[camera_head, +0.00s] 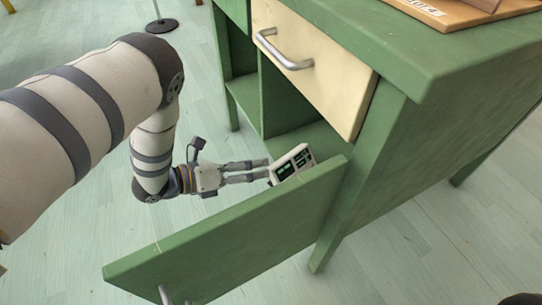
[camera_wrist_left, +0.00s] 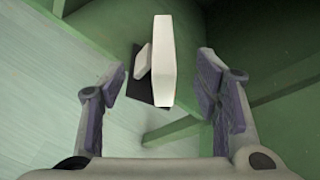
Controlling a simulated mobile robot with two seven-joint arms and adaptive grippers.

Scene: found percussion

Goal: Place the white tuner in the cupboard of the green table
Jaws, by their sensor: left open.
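The white tuner (camera_head: 291,163) has a dark screen and buttons and sits tilted at the tips of my left gripper (camera_head: 264,171), by the cupboard opening of the green table (camera_head: 440,130). In the left wrist view the tuner (camera_wrist_left: 162,60) stands edge-on between the spread fingers of my left gripper (camera_wrist_left: 160,85), with a gap on each side. I cannot tell whether it rests on the cupboard floor (camera_head: 305,141). The green cupboard door (camera_head: 230,232) stands open and hides the tuner's lower part. My right gripper is not in view.
A cream drawer (camera_head: 318,70) with a metal handle is above the cupboard opening. A wooden board (camera_head: 455,12) with a label lies on the table top. A dark round stand base (camera_head: 161,26) is on the floor behind. Pale floor is free at left.

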